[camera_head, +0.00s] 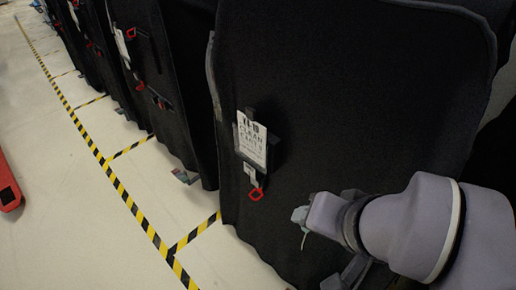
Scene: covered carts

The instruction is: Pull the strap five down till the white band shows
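A black covered cart (350,90) fills the middle and right. On its front a strap hangs behind a white card (251,140) whose print seems to include "CLEAN". Below the card is a small light grey piece (250,173), and under it a red pull loop (256,194) at the strap's lower end. I cannot tell whether the light piece is the white band. My gripper (301,216) is to the right of and slightly below the red loop, apart from it in the picture. Its fingers are small and seen from the side, so their opening is unclear.
More black covered carts (170,90) stand in a row toward the upper left, with similar cards and red loops. Yellow-black floor tape (130,203) runs along the row. The pale floor at left is clear except for a red object (8,185) at the left edge.

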